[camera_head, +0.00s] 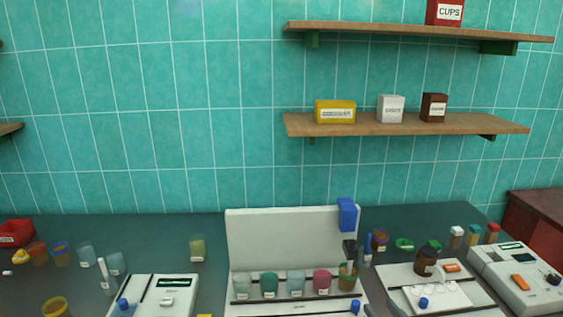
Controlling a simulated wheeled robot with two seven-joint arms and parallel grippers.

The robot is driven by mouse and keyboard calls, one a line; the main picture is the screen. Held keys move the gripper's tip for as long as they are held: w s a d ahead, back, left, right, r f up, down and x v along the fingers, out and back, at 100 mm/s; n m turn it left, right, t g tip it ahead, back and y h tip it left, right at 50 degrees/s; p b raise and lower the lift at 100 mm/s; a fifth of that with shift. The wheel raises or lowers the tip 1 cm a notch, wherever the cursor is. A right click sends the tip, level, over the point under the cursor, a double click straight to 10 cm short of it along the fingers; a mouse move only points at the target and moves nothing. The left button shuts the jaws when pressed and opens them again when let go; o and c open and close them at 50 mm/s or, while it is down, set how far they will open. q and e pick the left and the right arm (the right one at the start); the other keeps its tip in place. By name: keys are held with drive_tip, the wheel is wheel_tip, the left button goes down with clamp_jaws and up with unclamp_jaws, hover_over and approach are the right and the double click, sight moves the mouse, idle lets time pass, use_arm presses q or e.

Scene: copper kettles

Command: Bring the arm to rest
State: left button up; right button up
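My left gripper and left arm are not visible in the head view. I cannot make out my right gripper's fingers clearly. A small dark shape at the bottom edge, right of the white station (240,214), may be part of it, but too little shows to tell whether it is open or shut. The station has a tall back panel and a front shelf with several cups, among them a teal cup (269,283) and a pink cup (321,281). An amber cup (347,279) stands at its right end, below a dark part (349,249) and a blue block (346,214).
A white device (168,283) stands left of the station. A white tray (398,272) with a brown bottle (426,262) and another device (505,270) stand right. Cups and a red bin (16,233) crowd the far left. Wall shelves (465,123) hold labelled boxes.

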drive_tip(key=s+a+f+g+h, duration=0.15)
drive_tip(key=s+f+g, duration=0.45)
drive_tip(key=s+f, duration=0.8)
drive_tip(key=s+a+f+g, duration=0.1)
drive_tip(key=s+f+g, duration=0.2)
drive_tip(key=s, duration=0.6)
drive_tip(key=s+f+g, duration=0.4)
drive_tip(key=s, duration=0.6)
wheel_tip(320, 180, down, 30)
drive_tip(key=s+r+g, duration=0.1)
drive_tip(key=s+d+f+g+h, duration=0.1)
drive_tip(key=s+d+f, duration=0.1)
drive_tip(key=s+f, duration=1.5)
drive_tip(key=shift+s+d+n+b, duration=0.3)
drive_tip(key=shift+d, duration=0.05)
drive_tip(key=shift+w, duration=0.1)
